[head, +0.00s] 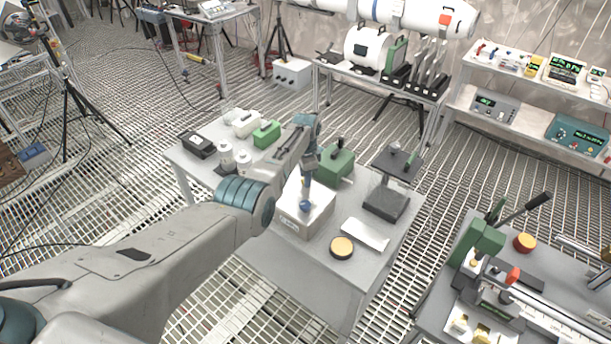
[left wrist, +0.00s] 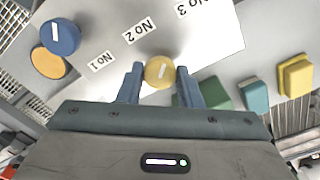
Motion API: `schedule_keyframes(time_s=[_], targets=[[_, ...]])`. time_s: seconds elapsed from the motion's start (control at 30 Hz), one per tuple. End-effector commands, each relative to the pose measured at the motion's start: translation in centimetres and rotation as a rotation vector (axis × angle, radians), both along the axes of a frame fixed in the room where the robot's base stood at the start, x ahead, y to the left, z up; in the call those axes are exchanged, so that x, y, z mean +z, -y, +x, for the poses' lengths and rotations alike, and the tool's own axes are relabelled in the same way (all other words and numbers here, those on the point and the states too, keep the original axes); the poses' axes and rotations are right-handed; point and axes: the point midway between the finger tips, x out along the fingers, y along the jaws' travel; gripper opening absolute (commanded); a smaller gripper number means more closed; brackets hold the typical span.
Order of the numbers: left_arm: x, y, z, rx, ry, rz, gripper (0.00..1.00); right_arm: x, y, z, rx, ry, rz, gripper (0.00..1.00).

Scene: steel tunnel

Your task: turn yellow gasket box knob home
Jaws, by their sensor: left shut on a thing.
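The pale gasket box (head: 289,224) stands on the grey table in the head view. In the left wrist view its pale face (left wrist: 205,45) carries the labels No 1, No 2 and No 3. The yellow knob (left wrist: 160,72) has a white mark, slightly tilted from upright in the picture. My left gripper (left wrist: 160,70) is shut on the yellow knob, one finger on each side. In the head view my left gripper (head: 306,188) reaches down over the box and hides the yellow knob. A blue knob (left wrist: 60,37) sits to the left. My right gripper is not in view.
A yellow-topped round thing (head: 342,247) and a white sheet (head: 365,235) lie beside the box. A green device (head: 336,166) and a dark stand (head: 386,204) are behind and right. White and green boxes (head: 267,133) stand at the table's far left.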

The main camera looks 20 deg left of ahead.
Motion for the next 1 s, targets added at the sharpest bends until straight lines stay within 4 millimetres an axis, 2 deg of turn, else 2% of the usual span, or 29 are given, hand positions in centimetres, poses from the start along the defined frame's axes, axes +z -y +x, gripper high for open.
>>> schedule_keyframes(time_s=[0.47, 0.5, 0.6, 0.87, 1.0], targets=[[0.45, -0.05, 0.32, -0.014, 0.009, 0.0, 0.09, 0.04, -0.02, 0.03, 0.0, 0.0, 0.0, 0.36], [0.45, -0.05, 0.32, -0.014, 0.009, 0.0, 0.36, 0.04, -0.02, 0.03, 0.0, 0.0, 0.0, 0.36], [0.36, -0.04, 0.25, -0.014, 0.007, 0.0, 0.54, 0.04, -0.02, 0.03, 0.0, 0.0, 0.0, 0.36], [0.19, -0.02, 0.12, -0.014, 0.004, 0.0, 0.54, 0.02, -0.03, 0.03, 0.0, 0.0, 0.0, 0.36], [0.77, -0.01, 0.14, -0.014, 0.004, 0.0, 0.54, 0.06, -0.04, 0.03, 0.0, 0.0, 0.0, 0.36]])
